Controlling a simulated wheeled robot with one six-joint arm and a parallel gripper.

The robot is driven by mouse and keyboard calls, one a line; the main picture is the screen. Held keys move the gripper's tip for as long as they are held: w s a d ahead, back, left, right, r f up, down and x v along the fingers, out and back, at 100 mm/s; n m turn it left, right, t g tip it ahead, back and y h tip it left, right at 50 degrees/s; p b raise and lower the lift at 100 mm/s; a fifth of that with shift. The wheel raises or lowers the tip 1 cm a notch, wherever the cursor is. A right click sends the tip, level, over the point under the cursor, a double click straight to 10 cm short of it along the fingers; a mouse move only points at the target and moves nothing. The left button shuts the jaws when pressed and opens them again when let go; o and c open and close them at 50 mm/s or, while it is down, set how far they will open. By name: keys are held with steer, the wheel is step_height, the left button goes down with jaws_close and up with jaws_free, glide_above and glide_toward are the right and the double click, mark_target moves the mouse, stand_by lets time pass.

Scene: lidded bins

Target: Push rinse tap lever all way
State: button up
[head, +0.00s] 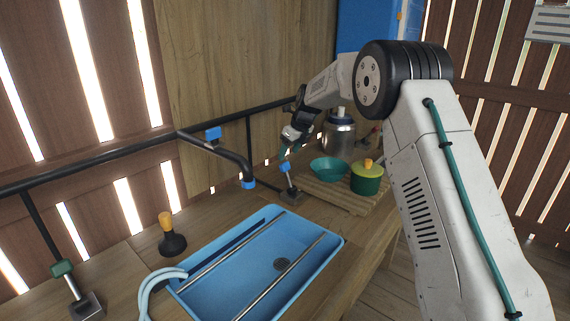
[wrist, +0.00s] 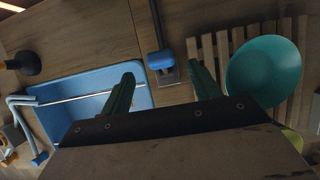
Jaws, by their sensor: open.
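A lever with a blue knob (head: 285,166) stands on a small metal base plate (head: 291,194) behind the blue basin. In the wrist view the blue knob (wrist: 160,60) lies between my fingers' lines, beyond their tips. My gripper (head: 289,149) is open and empty, just above the knob; it also shows in the wrist view (wrist: 164,78). I cannot tell whether a finger touches the lever. A second lever with a green knob (head: 62,268) stands at the lower left. A black spout pipe (head: 225,153) with blue fittings reaches over the basin's far side.
The blue basin (head: 335,240) holds two metal rods. A plunger (head: 172,240) stands left of it. A teal bowl (head: 328,168) and a green pot (head: 366,181) stand on a slatted rack right of the lever. A metal canister (head: 338,135) is behind.

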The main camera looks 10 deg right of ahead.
mark_target(285, 162)
steer(key=x, duration=0.6)
steer(key=shift+f, duration=0.1)
steer(key=shift+c, duration=0.3)
steer(key=c, duration=0.9)
steer(key=shift+w+a+f, duration=0.25)
steer(key=shift+w, duration=0.2)
steer(key=shift+w+a+f, duration=0.2)
steer(key=shift+w+a, duration=0.05)
steer(key=shift+w, duration=0.2)
steer(key=o, duration=1)
steer(key=shift+c, duration=0.2)
steer(key=shift+a, duration=0.15)
